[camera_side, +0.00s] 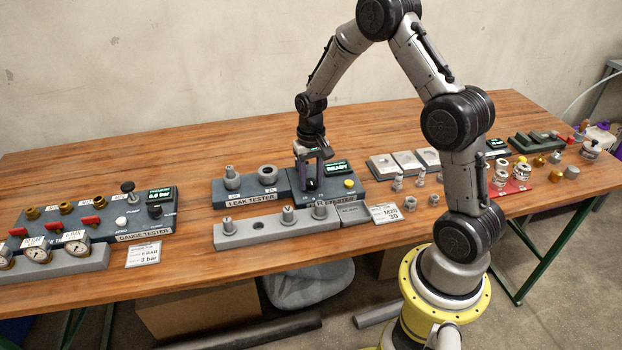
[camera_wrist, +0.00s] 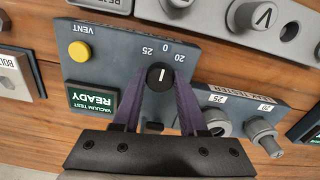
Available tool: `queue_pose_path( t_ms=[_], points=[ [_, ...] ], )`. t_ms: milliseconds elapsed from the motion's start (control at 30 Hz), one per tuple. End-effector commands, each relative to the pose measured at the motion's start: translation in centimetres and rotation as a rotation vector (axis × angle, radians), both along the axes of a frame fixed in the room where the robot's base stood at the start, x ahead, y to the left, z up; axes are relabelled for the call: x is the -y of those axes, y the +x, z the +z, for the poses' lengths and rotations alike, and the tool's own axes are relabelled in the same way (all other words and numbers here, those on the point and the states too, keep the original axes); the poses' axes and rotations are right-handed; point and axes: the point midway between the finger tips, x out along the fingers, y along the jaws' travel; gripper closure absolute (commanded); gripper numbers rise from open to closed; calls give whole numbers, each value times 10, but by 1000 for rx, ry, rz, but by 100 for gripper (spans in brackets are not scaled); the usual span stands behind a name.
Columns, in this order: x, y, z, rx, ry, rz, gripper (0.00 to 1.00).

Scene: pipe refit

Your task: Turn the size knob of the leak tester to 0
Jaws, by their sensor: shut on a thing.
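The leak tester is a dark blue-grey box (camera_side: 281,181) on the bench, and its panel (camera_wrist: 115,75) fills the middle of the wrist view. The size knob (camera_wrist: 160,78) is black and round with a white pointer line, beside the marks 25, 0 and 20. The line points toward the 0 mark (camera_wrist: 165,46). My gripper (camera_side: 311,187) reaches down onto the panel. In the wrist view its purple fingers stand on either side of the knob, shut on it. In the side view the fingers mostly hide the knob.
A yellow VENT button (camera_wrist: 79,51) and a green READY screen (camera_wrist: 92,98) are close to the knob. Grey sockets (camera_side: 268,175) sit on the tester's left part. A grey rack with fittings (camera_side: 260,230) stands in front. The gauge tester (camera_side: 90,215) is at left.

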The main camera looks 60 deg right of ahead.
Motion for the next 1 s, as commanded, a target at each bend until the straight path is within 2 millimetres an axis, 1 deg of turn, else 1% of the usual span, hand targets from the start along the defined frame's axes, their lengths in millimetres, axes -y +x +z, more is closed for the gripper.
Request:
queue_pose_path(
  t_ms=[200, 567, 600, 667, 700, 733, 1000],
  points=[
    [0, 1, 1, 2, -1, 31, 100],
    [0, 1, 2, 3, -1, 33, 100],
    [0, 1, 2, 3, -1, 33, 51],
    [0, 1, 1, 2, -1, 32, 40],
    [0, 1, 1, 2, -1, 32, 33],
    [0, 1, 1, 2, -1, 32, 28],
    [0, 0, 1, 1, -1, 32, 28]
  ],
)
